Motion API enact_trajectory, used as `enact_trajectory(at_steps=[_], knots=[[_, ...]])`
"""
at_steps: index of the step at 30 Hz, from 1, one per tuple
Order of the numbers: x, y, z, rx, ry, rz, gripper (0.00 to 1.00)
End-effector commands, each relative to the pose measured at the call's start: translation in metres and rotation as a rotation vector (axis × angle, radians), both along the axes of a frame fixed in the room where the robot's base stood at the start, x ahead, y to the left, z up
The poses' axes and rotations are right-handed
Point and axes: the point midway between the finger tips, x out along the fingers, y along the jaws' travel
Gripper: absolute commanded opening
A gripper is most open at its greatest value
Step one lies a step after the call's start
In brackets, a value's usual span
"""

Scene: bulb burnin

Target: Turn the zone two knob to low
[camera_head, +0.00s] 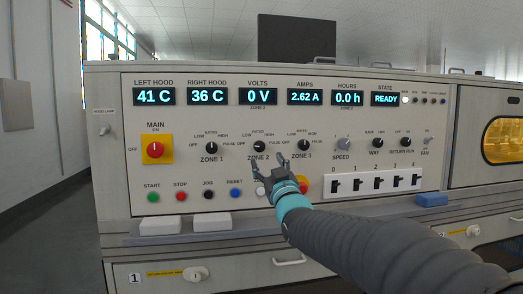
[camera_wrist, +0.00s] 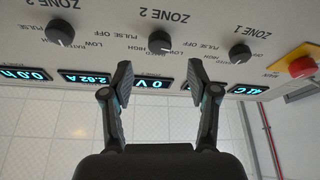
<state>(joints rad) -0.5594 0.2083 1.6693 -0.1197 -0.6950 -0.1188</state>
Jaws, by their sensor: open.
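The zone two knob (camera_head: 260,147) is a small black dial on the grey control panel, under the VOLTS display, with OFF, LOW, RATED, HIGH and PULSE printed around it. It shows upside down in the wrist view (camera_wrist: 159,43), above and between my fingers. Which mark its pointer is on is too small to tell. My gripper (camera_head: 268,162) is open and empty, just below the knob in the head view. Its spread fingertips also show in the wrist view (camera_wrist: 114,83), apart from the knob.
The zone one knob (camera_head: 211,148) and zone three knob (camera_head: 303,146) flank it closely. A red main switch (camera_head: 155,150) is at left. Push buttons, including a blue one (camera_head: 235,193), line the panel below. A row of black switches (camera_head: 377,183) is at right.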

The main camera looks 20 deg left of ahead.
Motion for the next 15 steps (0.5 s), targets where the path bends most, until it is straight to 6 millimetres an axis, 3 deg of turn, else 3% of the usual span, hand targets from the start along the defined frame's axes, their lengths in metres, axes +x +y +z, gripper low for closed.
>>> enact_trajectory(at_steps=[6,15], knots=[[0.029,0.021,0.014,-0.001,0.001,0.0,0.6],[0.049,0.037,0.024,-0.001,0.001,0.0,0.6]])
